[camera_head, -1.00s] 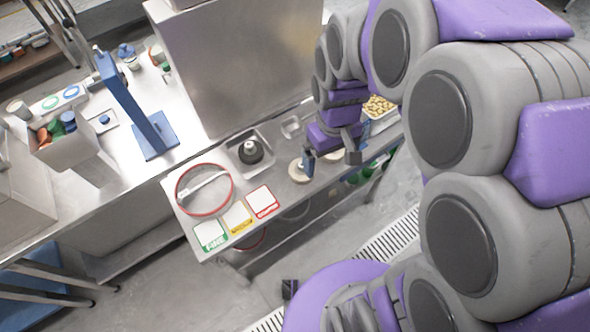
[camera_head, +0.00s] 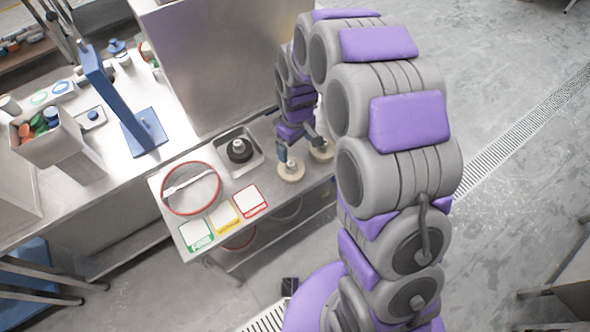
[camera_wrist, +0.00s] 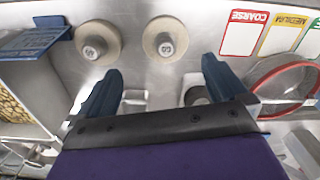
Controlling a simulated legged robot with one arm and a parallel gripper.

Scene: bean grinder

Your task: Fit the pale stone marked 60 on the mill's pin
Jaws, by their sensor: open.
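Two pale round stones with grey hubs lie flat on the steel bench. In the wrist view one (camera_wrist: 165,40) is at top centre, its hub mark apparently an upside-down 60; the other (camera_wrist: 97,42) is left of it, its mark unclear. In the head view they are the nearer stone (camera_head: 291,171) and the farther stone (camera_head: 321,150). My gripper (camera_wrist: 162,70) is open and empty, its blue fingers spread; in the head view it hangs (camera_head: 297,142) just behind the stones. The dark mill base (camera_head: 240,150) with its light central post sits in a square steel tray to the left.
Green, yellow and red cards (camera_head: 250,202) lie along the front edge beside a red ring (camera_head: 191,188) with a light tool in it. A bin of beans (camera_wrist: 18,108) is at left in the wrist view. A tall steel box (camera_head: 210,65) stands behind the mill.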

